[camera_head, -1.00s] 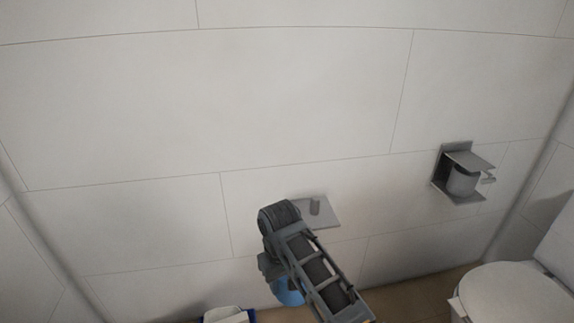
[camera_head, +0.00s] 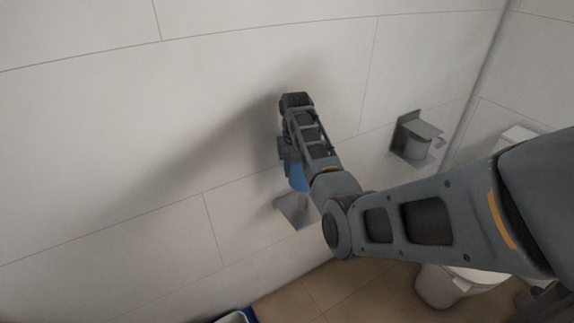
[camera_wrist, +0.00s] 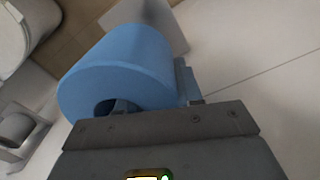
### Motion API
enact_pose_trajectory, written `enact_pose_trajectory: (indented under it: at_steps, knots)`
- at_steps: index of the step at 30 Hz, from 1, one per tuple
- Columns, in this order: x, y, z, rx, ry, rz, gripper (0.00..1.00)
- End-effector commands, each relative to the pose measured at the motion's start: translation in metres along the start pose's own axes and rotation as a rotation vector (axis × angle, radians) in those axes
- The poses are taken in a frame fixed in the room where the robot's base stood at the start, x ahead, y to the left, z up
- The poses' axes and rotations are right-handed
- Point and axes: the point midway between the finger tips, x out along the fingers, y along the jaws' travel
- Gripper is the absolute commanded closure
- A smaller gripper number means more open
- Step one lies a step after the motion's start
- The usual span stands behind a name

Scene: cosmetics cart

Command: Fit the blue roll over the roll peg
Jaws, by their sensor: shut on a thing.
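The blue roll (camera_head: 298,177) hangs from my gripper (camera_head: 288,158), near the wall and above the small grey shelf plate (camera_head: 290,209). In the wrist view the blue roll (camera_wrist: 125,65) is large, and my gripper (camera_wrist: 153,95) is shut on its wall, with one finger in the core hole and one outside.
A grey wall holder with a roll (camera_head: 412,140) is to the right of my gripper. A white toilet (camera_head: 455,285) stands at the lower right, behind my arm. A blue-rimmed container (camera_head: 238,316) shows at the bottom edge. The wall at left is bare.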

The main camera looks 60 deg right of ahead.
Motion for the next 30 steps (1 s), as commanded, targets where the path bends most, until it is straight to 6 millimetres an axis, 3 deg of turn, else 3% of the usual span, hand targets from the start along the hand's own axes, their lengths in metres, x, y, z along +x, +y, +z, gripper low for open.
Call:
enact_pose_trajectory:
  at_steps: [11,30]
  knots:
    - [0.005,-0.001,0.001,-0.023,-0.001,0.0,0.97]
    - [0.045,-0.001,0.001,-0.023,-0.002,0.0,0.97]
